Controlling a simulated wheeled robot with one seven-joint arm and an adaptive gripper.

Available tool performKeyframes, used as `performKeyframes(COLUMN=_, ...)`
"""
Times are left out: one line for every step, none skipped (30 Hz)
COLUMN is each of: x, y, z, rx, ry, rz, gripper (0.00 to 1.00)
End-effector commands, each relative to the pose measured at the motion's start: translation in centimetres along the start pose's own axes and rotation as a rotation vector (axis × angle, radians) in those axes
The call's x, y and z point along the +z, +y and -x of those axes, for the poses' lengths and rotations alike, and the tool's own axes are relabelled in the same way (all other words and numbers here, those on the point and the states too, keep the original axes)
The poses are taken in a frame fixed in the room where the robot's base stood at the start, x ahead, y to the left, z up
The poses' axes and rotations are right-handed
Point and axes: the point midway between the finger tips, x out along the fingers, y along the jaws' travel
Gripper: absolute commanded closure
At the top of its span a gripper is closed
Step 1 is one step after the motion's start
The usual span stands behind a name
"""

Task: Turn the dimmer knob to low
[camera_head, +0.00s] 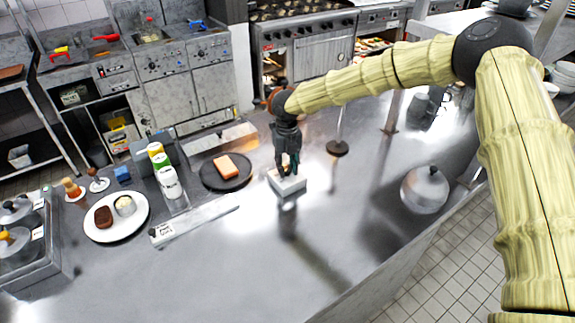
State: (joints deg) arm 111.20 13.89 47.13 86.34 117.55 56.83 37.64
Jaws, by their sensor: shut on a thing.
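The dimmer is a small pale box (289,184) on the steel counter, near the middle of the head view. My gripper (290,172) points straight down over the top of this box. Its fingers are shut on the dimmer knob, which they mostly hide. The knob's setting and any marks for low cannot be read from here.
A dark round plate (241,183) with an orange block (225,167) lies left of the box. A white plate (134,231) with food, several bottles and a long flat strip (196,219) are further left. A thin stand (337,148) and a domed lid (424,190) stand right.

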Motion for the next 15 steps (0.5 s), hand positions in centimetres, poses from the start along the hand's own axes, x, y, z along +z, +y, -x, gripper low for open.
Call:
performKeyframes(x=0.05, y=-0.12, z=0.07, rx=-0.001, ry=-0.001, rz=0.003, gripper=0.95)
performKeyframes(x=0.06, y=-0.12, z=0.06, rx=-0.001, ry=-0.001, rz=0.004, gripper=0.95)
performKeyframes(x=0.06, y=-0.12, z=0.06, rx=-0.001, ry=-0.001, rz=0.006, gripper=0.95)
performKeyframes(x=0.06, y=-0.13, z=0.06, rx=-0.001, ry=-0.001, rz=0.006, gripper=0.95)
performKeyframes(x=0.06, y=-0.13, z=0.06, rx=-0.001, ry=-0.001, rz=0.006, gripper=0.95)
performKeyframes(x=0.06, y=-0.13, z=0.06, rx=-0.001, ry=-0.001, rz=0.006, gripper=0.95)
performKeyframes(x=0.07, y=-0.13, z=0.06, rx=-0.001, ry=-0.001, rz=0.006, gripper=0.95)
performKeyframes(x=0.07, y=-0.13, z=0.06, rx=-0.001, ry=-0.001, rz=0.006, gripper=0.95)
performKeyframes(x=0.07, y=-0.13, z=0.06, rx=-0.001, ry=-0.001, rz=0.005, gripper=0.95)
performKeyframes(x=0.07, y=-0.13, z=0.07, rx=-0.002, ry=-0.001, rz=0.005, gripper=0.95)
performKeyframes(x=0.07, y=-0.13, z=0.06, rx=-0.002, ry=-0.001, rz=0.005, gripper=0.95)
performKeyframes(x=0.07, y=-0.13, z=0.07, rx=-0.002, ry=-0.001, rz=0.005, gripper=0.68)
performKeyframes(x=0.07, y=-0.13, z=0.07, rx=-0.002, ry=-0.002, rz=0.005, gripper=0.62)
performKeyframes(x=0.07, y=-0.12, z=0.07, rx=-0.001, ry=-0.001, rz=0.005, gripper=0.57)
performKeyframes(x=0.07, y=-0.10, z=0.06, rx=-0.001, ry=-0.001, rz=0.005, gripper=0.50)
